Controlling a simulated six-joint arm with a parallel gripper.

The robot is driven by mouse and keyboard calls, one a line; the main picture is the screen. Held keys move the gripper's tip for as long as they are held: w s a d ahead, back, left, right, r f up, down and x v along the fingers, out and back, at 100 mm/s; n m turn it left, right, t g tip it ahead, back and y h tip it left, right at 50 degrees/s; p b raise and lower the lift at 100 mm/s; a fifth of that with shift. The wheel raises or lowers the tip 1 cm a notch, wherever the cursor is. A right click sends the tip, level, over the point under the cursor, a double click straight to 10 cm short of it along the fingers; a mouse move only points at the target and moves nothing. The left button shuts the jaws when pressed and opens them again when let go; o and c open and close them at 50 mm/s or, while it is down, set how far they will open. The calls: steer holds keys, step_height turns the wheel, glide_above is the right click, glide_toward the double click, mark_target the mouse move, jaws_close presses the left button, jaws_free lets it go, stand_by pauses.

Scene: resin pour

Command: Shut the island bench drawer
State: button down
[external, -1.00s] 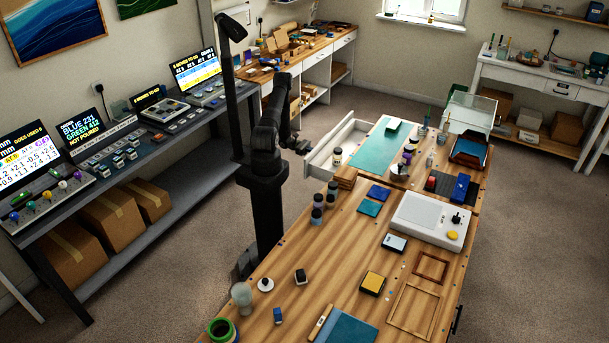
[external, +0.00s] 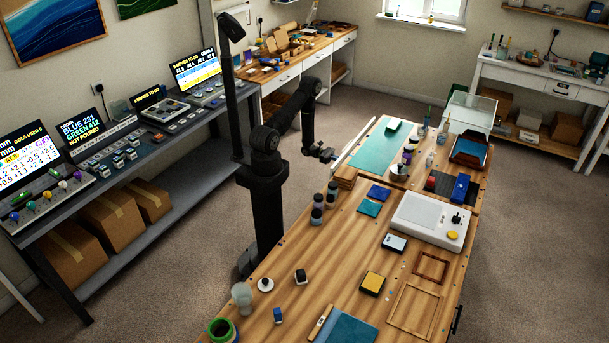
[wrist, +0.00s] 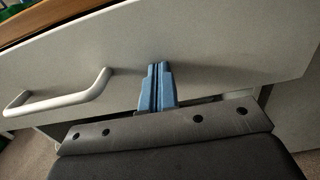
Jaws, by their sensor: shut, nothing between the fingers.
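The island bench drawer shows in the external view as a narrow white front (external: 354,141) close along the bench's left edge. Whether a small gap is left there is hard to tell. In the wrist view its pale front panel (wrist: 225,55) fills most of the picture, with a light bar handle (wrist: 60,98) at the left. My gripper (wrist: 155,70) is shut and empty, its blue fingertips at the panel, right of the handle, and seemingly touching it. In the external view my gripper (external: 329,155) is just outside the drawer front.
The island bench top (external: 330,255) holds several jars (external: 318,208), a white device (external: 430,220) and a teal mat (external: 376,153). A dark shelf bench (external: 120,165) with screens stands to the left. Open carpet lies between the benches.

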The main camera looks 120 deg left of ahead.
steer(key=w, duration=0.5)
steer(key=shift+w, duration=0.45)
steer(key=shift+a+r, duration=0.1)
steer(key=s, duration=1.4)
steer(key=shift+s, duration=0.3)
steer(key=shift+w, duration=0.15)
steer(key=w, duration=1.3)
steer(key=shift+w, duration=0.35)
steer(key=s, duration=1.4)
